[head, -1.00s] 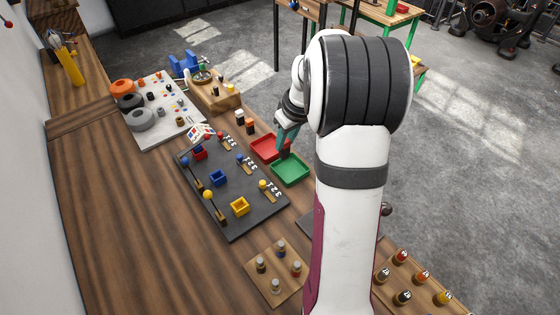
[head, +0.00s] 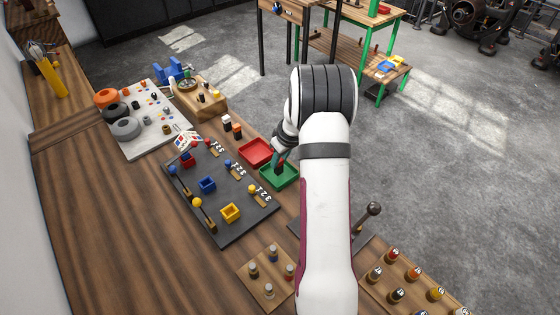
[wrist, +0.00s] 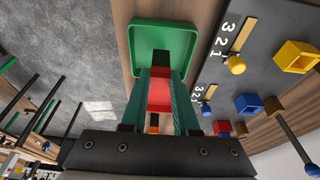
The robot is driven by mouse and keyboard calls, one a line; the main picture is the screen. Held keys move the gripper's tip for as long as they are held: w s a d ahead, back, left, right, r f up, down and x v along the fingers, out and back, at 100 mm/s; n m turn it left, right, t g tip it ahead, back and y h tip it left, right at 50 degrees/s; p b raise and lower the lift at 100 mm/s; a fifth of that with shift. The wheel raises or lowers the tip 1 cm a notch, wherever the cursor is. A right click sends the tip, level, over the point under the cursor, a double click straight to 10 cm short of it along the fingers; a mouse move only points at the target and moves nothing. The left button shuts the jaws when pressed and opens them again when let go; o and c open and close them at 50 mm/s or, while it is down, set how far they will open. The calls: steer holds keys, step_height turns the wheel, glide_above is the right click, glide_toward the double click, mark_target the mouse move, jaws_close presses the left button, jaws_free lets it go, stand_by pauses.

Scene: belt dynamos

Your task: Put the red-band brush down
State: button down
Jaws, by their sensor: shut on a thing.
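My gripper (head: 280,158) reaches down over the green tray (head: 291,180) in the head view. It is shut on a small dark block with some red, the red-band brush (head: 279,168), which is low over the tray. Whether the brush touches the tray floor cannot be told. In the wrist view, my gripper (wrist: 162,75) points at the green tray (wrist: 143,45), with red showing between the fingers. The red tray (head: 254,151) lies beside the green one, on its far left side.
Two other brushes (head: 231,126) stand beyond the red tray. The dark board (head: 232,190) with coloured boxes and numbered sliders lies left of the trays. A wooden block with small pegs (head: 268,272) is nearer. A ball-topped lever (head: 372,210) stands right of my arm.

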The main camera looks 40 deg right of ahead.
steer(key=shift+f, duration=0.55)
steer(key=c, duration=0.7)
jaws_free()
steer(key=shift+f, duration=0.1)
steer(key=v, duration=1.2)
steer(key=s+a+r+m+y, duration=0.1)
steer(key=a+r, duration=0.2)
steer(key=a, duration=0.4)
steer(key=s+a+r, duration=0.2)
steer(key=a, duration=0.4)
steer(key=s+a+m+g, duration=0.1)
steer(key=s+a, duration=0.5)
steer(key=s, duration=0.1)
steer(key=s+a+r+m+g, duration=0.1)
steer(key=s+a+m, duration=0.1)
steer(key=s+a, duration=0.4)
steer(key=s+a+m+g, duration=0.1)
steer(key=s+a, duration=0.5)
steer(key=s, duration=0.2)
steer(key=shift+s+a+r+m+g+y, duration=0.2)
steer(key=shift+a+m+g+y, duration=0.1)
steer(key=shift+y, duration=0.1)
